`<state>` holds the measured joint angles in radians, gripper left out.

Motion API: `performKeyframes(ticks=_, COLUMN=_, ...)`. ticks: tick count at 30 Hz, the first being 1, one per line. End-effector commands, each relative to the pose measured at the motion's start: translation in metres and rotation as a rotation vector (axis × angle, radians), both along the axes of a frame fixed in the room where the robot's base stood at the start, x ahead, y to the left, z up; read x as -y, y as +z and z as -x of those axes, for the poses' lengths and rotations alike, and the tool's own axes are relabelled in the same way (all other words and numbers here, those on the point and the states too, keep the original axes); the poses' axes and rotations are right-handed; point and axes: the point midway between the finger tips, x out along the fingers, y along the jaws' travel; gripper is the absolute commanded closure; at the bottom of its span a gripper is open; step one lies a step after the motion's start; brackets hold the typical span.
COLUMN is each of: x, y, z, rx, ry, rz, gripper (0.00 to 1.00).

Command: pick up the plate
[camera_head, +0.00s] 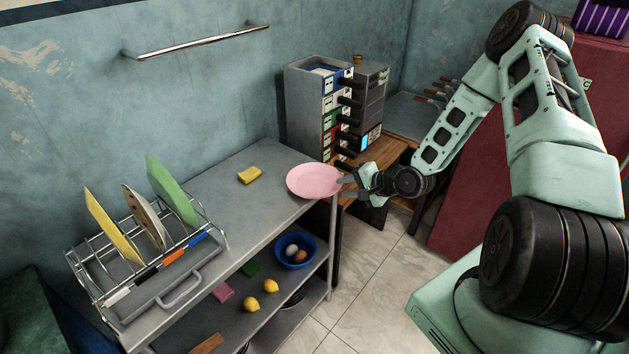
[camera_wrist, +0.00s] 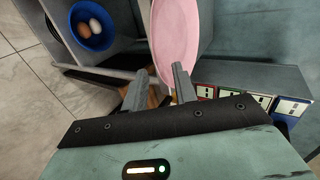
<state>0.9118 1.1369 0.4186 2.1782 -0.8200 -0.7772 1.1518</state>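A pink plate (camera_head: 314,181) lies at the right end of the grey metal table, by its corner. My gripper (camera_head: 345,184) is at the plate's right edge, coming from the right. In the wrist view the fingers of my gripper (camera_wrist: 159,75) are spread apart. The near rim of the pink plate (camera_wrist: 176,35) reaches toward the gap between them, and the right finger overlaps the plate in the picture. I cannot tell whether a finger touches it.
A rack (camera_head: 150,262) holding yellow, beige and green plates stands at the table's left. A yellow sponge (camera_head: 249,175) lies behind the pink plate. A blue bowl with eggs (camera_head: 295,262) and lemons (camera_head: 252,304) are on the shelf below. Drawer units (camera_head: 318,105) stand behind.

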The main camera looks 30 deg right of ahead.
Motion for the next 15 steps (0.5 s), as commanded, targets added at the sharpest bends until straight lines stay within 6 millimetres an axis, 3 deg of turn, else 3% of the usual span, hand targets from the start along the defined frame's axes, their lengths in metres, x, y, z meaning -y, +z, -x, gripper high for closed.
performKeyframes(ticks=4, x=-0.0051, y=-0.0076, z=-0.0119, rx=0.000, ry=-0.001, rz=-0.001, gripper=0.72)
performKeyframes(ticks=11, x=-0.0057, y=-0.0092, z=-0.0136, rx=0.000, ry=0.000, rz=0.000, gripper=0.72)
performKeyframes(ticks=12, x=-0.0057, y=-0.0091, z=-0.0135, rx=0.000, ry=0.000, rz=0.000, gripper=0.75)
performKeyframes(ticks=15, x=-0.0057, y=-0.0091, z=-0.0136, rx=0.000, ry=0.000, rz=0.000, gripper=1.00)
